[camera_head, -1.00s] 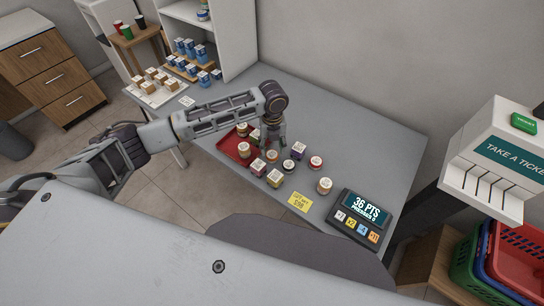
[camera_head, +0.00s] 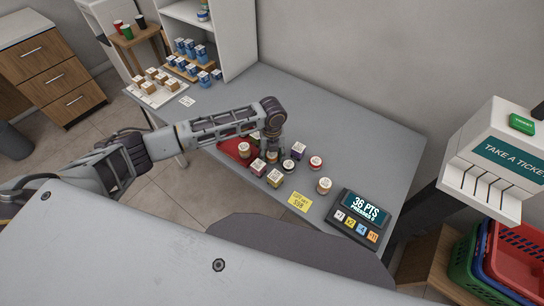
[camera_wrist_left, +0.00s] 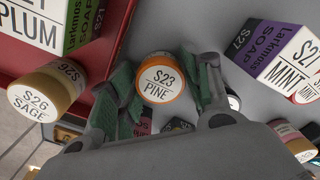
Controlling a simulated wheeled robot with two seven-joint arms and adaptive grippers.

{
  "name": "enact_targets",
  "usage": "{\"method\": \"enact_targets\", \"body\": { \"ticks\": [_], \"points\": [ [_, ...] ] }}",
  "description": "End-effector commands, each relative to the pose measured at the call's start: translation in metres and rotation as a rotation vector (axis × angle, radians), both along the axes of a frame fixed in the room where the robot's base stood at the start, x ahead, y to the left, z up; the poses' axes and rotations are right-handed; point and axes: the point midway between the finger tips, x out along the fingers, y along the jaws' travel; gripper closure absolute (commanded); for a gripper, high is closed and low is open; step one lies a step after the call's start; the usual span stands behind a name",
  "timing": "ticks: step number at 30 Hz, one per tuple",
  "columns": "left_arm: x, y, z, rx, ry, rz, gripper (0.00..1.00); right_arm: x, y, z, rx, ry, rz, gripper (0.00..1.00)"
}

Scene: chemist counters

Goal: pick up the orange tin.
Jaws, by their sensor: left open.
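The orange tin (camera_wrist_left: 160,82), with a white lid marked S23 PINE, stands on the grey counter. In the wrist view my left gripper (camera_wrist_left: 168,74) is open, with one finger on each side of it. I cannot tell whether either finger touches it. In the head view my left gripper (camera_head: 273,148) points down over the tin, which it mostly hides. My right gripper is out of view.
A red tray (camera_head: 230,147) lies beside the gripper, with a sage tin (camera_wrist_left: 42,92) near its edge. A points terminal (camera_head: 360,215) is at the front right. The counter's back right is clear.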

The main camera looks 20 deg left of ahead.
Motion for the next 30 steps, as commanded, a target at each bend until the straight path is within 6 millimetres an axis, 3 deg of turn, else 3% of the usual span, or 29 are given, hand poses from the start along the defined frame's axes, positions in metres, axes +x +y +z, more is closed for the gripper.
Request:
{"method": "enact_targets", "body": {
  "ticks": [5,12,23,30],
  "points": [
    [0.0,0.0,0.0,0.0,0.0,0.0,0.51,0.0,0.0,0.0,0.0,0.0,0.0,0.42],
    [0.0,0.0,0.0,0.0,0.0,0.0,0.81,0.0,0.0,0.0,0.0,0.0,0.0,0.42],
    [0.001,0.0,0.004,-0.001,-0.001,0.0,0.82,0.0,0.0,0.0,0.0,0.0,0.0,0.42],
    [0.001,0.0,0.026,-0.001,-0.004,0.001,0.82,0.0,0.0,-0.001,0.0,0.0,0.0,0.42]
  ]
}}
